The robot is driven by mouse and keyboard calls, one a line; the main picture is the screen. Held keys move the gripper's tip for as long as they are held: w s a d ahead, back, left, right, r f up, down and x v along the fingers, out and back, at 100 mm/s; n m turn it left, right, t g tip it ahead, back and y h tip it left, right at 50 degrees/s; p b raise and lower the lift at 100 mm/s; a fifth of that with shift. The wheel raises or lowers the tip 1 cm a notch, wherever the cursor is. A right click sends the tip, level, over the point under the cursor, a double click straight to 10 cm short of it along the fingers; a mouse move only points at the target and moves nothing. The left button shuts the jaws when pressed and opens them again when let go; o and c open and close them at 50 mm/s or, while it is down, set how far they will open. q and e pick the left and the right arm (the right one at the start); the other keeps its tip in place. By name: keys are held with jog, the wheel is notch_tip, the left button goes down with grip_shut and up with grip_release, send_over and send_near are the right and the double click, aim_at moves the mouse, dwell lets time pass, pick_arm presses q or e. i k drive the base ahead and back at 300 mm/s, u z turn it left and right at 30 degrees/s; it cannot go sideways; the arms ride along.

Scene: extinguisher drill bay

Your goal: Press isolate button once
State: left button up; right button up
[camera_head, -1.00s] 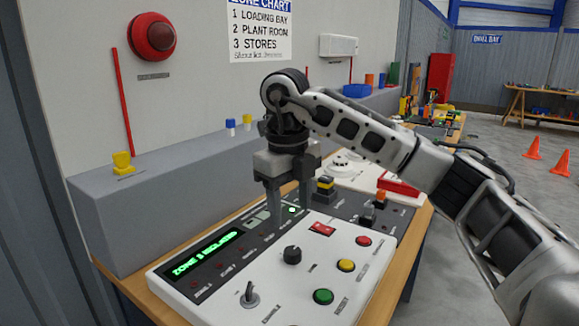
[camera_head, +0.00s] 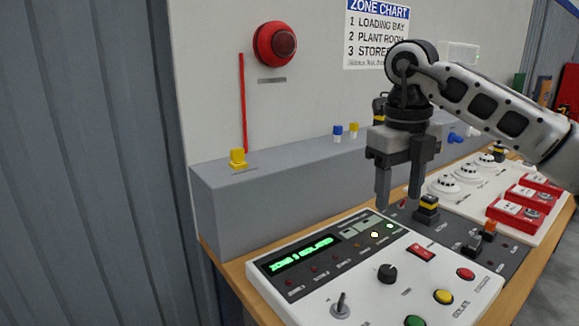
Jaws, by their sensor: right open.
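The white control panel (camera_head: 330,290) lies on the wooden bench. Its display (camera_head: 302,254) shows green text that seems to read "ZONE 3 ISOLATED", the digit being unclear. A yellow button (camera_head: 443,297) has a label beside it that seems to read "ISOLATE". A red button (camera_head: 466,273) is behind it, and a green button (camera_head: 414,321) is cut off by the bottom edge. My right gripper (camera_head: 399,200) is open and empty, pointing down above the panel's far edge, away from the buttons. My left gripper is out of view.
The panel also has a black knob (camera_head: 387,273), a key switch (camera_head: 341,307) and a red rectangular piece (camera_head: 421,252). A dark board (camera_head: 462,222) with small devices and a white board with detectors (camera_head: 468,176) lie to the right. A grey ledge (camera_head: 260,205) runs behind.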

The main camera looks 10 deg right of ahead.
aim_at(443, 295)
jog(key=k, duration=1)
